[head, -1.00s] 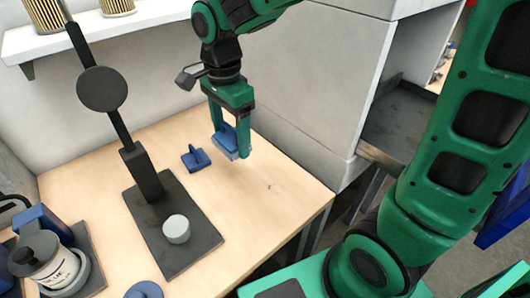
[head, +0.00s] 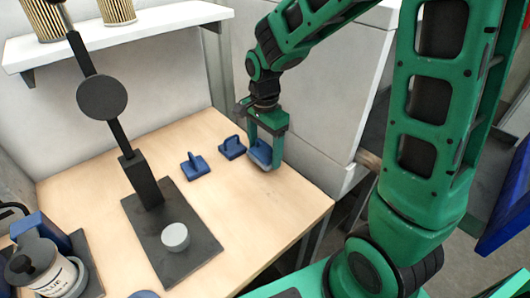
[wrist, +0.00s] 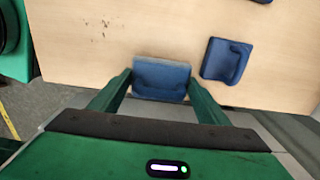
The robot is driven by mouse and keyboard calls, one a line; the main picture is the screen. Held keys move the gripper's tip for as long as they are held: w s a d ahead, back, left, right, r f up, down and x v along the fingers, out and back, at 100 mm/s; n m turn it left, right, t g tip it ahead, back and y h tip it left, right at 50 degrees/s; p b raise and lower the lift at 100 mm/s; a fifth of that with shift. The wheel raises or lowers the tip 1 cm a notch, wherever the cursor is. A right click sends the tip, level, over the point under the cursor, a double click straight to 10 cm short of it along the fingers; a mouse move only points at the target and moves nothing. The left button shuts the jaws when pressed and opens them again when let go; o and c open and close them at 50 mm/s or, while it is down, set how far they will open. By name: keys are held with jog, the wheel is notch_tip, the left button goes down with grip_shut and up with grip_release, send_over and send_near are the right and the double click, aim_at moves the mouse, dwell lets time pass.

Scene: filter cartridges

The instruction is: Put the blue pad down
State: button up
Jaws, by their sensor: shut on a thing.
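My gripper (head: 264,158) is shut on a blue pad (head: 261,153), low over the right part of the wooden table (head: 225,220). In the wrist view the held pad (wrist: 162,78) sits between the two green fingers. I cannot tell whether its underside touches the table. A second blue pad (head: 232,149) with a raised grip lies just left of the gripper; it also shows in the wrist view (wrist: 226,60). A third blue pad (head: 195,167) lies farther left, and only its edge shows at the top of the wrist view (wrist: 262,1).
A labelled jar (head: 48,272) is at lower left. A shelf (head: 130,35) holds cartridges (head: 117,10). A white cabinet (head: 315,110) stands behind the gripper. The table's front right is clear.

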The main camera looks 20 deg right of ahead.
jog(key=shift+f, duration=0.7)
jog(key=shift+f, duration=0.1)
jog(key=o, duration=1.4)
notch_tip(320, 180, up, 12)
jog(key=shift+r, duration=0.15)
